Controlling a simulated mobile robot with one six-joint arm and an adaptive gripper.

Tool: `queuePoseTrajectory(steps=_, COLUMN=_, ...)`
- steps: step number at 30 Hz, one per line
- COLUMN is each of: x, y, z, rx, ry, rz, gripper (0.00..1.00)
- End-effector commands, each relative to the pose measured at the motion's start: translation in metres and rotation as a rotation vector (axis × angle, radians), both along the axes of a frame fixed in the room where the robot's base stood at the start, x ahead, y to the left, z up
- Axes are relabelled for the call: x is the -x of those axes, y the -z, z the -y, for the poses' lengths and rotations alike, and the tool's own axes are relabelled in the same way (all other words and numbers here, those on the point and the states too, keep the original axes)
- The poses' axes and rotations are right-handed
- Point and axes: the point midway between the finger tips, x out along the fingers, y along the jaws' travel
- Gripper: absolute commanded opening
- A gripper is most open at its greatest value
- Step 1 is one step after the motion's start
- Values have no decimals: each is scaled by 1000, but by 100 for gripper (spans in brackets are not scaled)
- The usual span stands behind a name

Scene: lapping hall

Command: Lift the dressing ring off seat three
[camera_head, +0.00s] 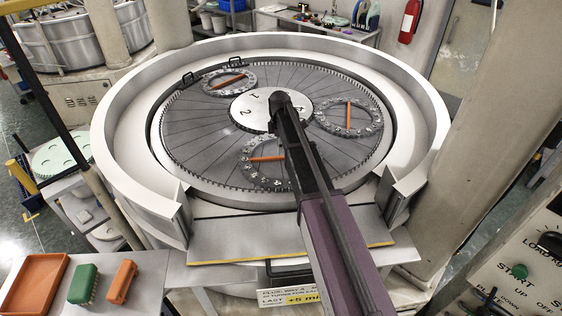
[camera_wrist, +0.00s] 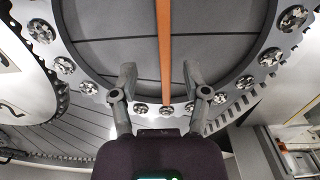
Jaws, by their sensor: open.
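A grey toothed dressing ring with round studs fills the upper wrist view (camera_wrist: 140,110); an orange bar (camera_wrist: 164,45) crosses its middle. My open gripper (camera_wrist: 160,72) has one finger on each side of that bar, with gaps on both sides and nothing held. I cannot tell its height above the ring. The head view shows three rings with orange bars on the round plate: front (camera_head: 248,146), right (camera_head: 349,131) and back left (camera_head: 223,73). My arm covers part of the front ring and hides my gripper there. No seat number three is readable.
The white hub (camera_head: 243,103) shows numbers 1 and 2; my arm hides part of it. A high pale rim (camera_head: 120,140) surrounds the plate, with a front gap. An orange tray (camera_head: 35,285), green brush (camera_head: 83,284) and orange brush (camera_head: 121,282) stand at front left.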

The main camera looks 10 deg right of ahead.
Motion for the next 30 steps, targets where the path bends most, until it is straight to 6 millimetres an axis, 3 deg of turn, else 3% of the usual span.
queuePoseTrajectory(steps=16, x=0, y=5, z=1, rx=0, ry=1, rz=0, gripper=60)
queuePoseTrajectory(steps=30, x=4, y=38, z=2, rx=0, ry=1, rz=0, gripper=60)
